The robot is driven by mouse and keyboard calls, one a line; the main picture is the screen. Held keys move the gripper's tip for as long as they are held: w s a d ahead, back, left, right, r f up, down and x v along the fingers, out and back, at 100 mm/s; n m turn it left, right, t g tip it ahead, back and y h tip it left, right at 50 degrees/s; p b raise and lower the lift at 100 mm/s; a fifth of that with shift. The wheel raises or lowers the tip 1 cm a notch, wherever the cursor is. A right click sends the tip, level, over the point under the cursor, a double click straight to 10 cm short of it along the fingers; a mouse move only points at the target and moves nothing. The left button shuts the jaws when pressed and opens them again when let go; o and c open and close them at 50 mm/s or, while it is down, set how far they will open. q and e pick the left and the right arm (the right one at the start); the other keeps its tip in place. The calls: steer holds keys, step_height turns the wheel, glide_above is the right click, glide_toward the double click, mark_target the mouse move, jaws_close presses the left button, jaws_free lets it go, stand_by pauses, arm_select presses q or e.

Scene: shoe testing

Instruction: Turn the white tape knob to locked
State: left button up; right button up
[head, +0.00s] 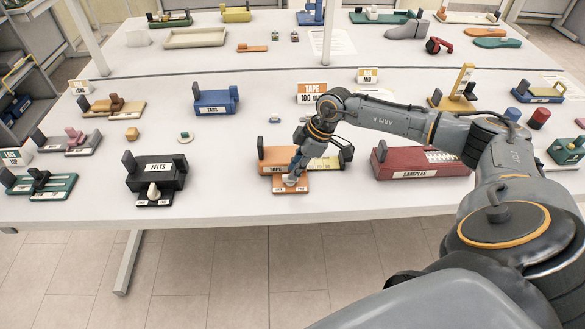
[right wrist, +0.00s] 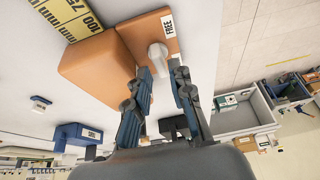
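The tape unit (head: 274,160) is an orange block with a yellow scale, near the front edge of the table. Its small orange plate (head: 279,187) carries the white knob, mostly hidden by my right gripper (head: 295,173) in the head view. In the right wrist view, the white knob (right wrist: 157,51) stands on the orange plate beside a label reading FREE (right wrist: 168,25). My right gripper (right wrist: 160,68) points at the knob with its fingers apart, one to each side of the knob's near end. I cannot tell whether they touch it. My left gripper is not in view.
A red SAMPLES box (head: 415,164) stands close on the right, and a black FELTS unit (head: 155,170) on the left. A TAPE sign (head: 312,92) stands behind. The table between FELTS and the tape unit is mostly clear.

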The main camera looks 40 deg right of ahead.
steer(key=shift+x, duration=1.15)
jaws_close()
